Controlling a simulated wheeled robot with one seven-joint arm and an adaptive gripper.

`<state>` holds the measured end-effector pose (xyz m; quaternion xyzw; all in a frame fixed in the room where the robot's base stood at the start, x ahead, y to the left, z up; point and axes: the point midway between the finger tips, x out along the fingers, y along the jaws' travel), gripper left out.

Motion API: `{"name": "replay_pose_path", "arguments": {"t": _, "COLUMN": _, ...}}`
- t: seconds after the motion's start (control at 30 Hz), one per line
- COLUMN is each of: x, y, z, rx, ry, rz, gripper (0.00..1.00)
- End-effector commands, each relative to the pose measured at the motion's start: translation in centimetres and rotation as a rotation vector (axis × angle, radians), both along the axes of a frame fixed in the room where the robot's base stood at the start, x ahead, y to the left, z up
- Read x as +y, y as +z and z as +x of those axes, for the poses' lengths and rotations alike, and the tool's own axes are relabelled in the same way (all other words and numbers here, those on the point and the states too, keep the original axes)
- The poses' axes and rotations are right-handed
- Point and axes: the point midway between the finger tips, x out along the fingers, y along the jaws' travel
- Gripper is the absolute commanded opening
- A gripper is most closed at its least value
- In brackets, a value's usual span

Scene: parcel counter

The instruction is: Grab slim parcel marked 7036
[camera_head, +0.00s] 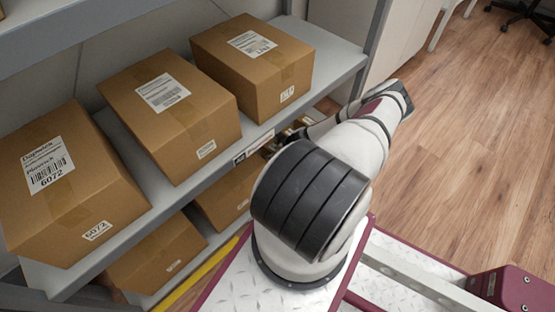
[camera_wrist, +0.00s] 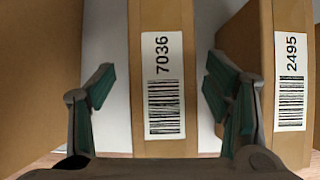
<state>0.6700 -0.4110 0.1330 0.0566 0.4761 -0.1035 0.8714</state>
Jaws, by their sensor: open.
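The slim parcel marked 7036 (camera_wrist: 187,75) is a narrow brown cardboard box with a white barcode label. It stands in the middle of the wrist view.
A parcel marked 2495 (camera_wrist: 262,45) stands close on the right, and a plain brown box (camera_wrist: 40,60) on the left. In the head view, a box marked 6072 (camera_head: 70,190) and two more boxes stand on the grey shelf (camera_head: 325,50). Open wooden floor (camera_head: 470,130) lies right.

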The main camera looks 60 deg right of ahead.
Motion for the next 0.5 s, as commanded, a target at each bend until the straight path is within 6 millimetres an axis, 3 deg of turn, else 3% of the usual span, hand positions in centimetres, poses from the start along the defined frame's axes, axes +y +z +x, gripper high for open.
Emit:
{"name": "replay_pose_path", "arguments": {"t": 0.2, "x": -0.4, "y": -2.5, "z": 1.3, "rx": 0.0, "ry": 0.001, "rz": 0.001, "gripper": 0.71}}
{"name": "replay_pose_path", "arguments": {"t": 0.5, "x": -0.6, "y": -2.8, "z": 1.6, "rx": 0.0, "ry": 0.0, "rz": 0.0, "gripper": 0.71}}
